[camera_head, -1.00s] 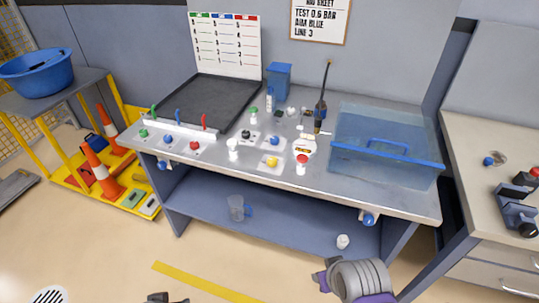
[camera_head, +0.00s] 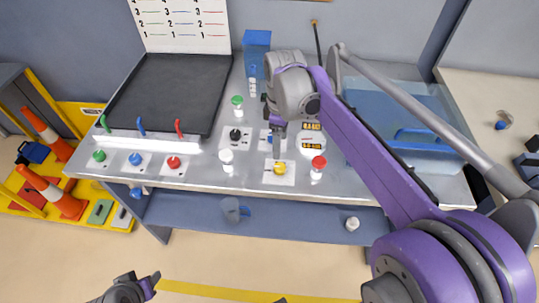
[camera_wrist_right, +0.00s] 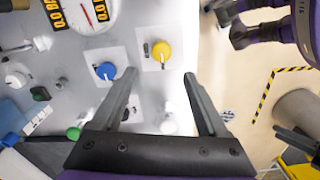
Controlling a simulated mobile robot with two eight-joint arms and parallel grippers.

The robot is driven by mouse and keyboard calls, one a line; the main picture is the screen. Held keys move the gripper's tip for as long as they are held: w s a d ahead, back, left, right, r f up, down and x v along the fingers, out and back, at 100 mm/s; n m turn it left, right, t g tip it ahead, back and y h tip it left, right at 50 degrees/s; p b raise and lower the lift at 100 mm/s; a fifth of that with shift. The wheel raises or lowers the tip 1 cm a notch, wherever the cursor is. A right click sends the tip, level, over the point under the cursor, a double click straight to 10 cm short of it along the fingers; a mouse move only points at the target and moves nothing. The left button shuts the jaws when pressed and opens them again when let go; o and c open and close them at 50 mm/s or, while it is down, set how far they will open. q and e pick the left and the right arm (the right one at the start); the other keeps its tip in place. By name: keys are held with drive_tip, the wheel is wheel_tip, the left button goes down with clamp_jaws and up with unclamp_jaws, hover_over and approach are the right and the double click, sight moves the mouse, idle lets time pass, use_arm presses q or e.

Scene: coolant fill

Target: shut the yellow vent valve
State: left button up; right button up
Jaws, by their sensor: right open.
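The yellow vent valve (camera_head: 280,168) is a round yellow knob on a white plate near the bench's front edge. In the right wrist view the yellow knob (camera_wrist_right: 161,51) lies just beyond and between the fingertips, with a small dark mark beside it. My right gripper (camera_head: 277,130) hangs above the panel, behind the yellow knob in the head view. In its wrist view the right gripper (camera_wrist_right: 160,74) is open and empty, its fingers apart. My left gripper (camera_head: 148,284) is low at the bottom left, away from the bench; its jaws do not show clearly.
A blue knob (camera_wrist_right: 105,71) is close to the left fingertip in the wrist view. A red-capped fitting (camera_head: 318,164) and a white-capped one (camera_head: 227,157) flank the yellow knob. A gauge (camera_wrist_right: 88,12) is nearby. A clear blue-rimmed bin (camera_head: 425,140) stands to the right.

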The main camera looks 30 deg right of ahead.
sight(280, 167)
drive_tip(key=f, duration=1)
drive_tip(key=shift+s+f+b, duration=0.15)
drive_tip(key=shift+s+b, duration=0.05)
drive_tip(key=shift+b, duration=0.15)
clamp_jaws()
